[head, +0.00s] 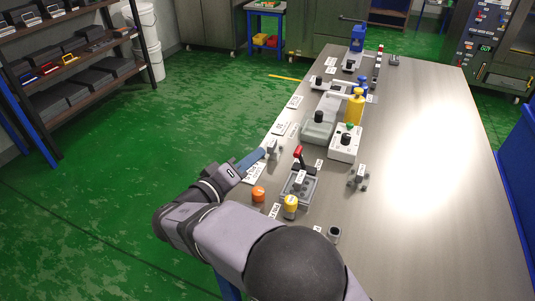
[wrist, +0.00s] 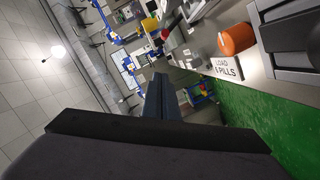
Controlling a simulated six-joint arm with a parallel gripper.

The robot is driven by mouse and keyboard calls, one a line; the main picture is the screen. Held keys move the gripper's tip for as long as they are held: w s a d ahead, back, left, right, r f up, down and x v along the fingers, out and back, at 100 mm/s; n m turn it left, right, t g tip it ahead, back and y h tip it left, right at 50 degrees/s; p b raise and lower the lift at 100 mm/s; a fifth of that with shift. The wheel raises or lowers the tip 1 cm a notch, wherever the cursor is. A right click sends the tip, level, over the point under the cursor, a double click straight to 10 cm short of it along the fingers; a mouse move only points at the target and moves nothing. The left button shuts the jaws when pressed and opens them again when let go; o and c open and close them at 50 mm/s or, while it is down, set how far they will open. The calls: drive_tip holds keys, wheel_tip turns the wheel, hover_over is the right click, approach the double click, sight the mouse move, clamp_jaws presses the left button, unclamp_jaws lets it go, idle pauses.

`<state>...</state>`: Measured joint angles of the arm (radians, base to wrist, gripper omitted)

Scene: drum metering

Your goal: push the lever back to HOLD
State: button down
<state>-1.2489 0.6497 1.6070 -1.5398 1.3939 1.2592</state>
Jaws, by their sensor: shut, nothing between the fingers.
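The lever (head: 298,153) has a red grip and a dark shaft, and rises from a grey slotted base (head: 299,188) on the bench. Its top leans slightly left and away in the head view. The lettering on its label is too small to read there. A small red spot in the wrist view may be the grip, but I cannot be sure. My gripper (head: 262,154) is left of the lever, at the bench's left edge, and apart from it. Its dark blue fingers (wrist: 161,97) are together and empty in the wrist view.
An orange cylinder (head: 258,194) and a yellow-topped one (head: 291,204) stand near the lever base. A small grey fixture (head: 273,149) is close to my fingertips. A white box with a black knob (head: 345,143) stands behind. The bench's right side (head: 430,180) is clear.

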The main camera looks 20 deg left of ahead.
sight(301, 159)
drive_tip(key=shift+w+d+f+p, duration=0.6)
drive_tip(key=shift+w+d, duration=0.25)
drive_tip(key=shift+w, duration=0.65)
drive_tip(key=shift+w+d+f+p, duration=0.5)
drive_tip(key=shift+w+d, duration=0.4)
drive_tip(key=shift+w, duration=0.65)
drive_tip(key=shift+w+d+f+p, duration=0.6)
drive_tip(key=shift+w+d, duration=0.25)
drive_tip(key=shift+w, duration=0.65)
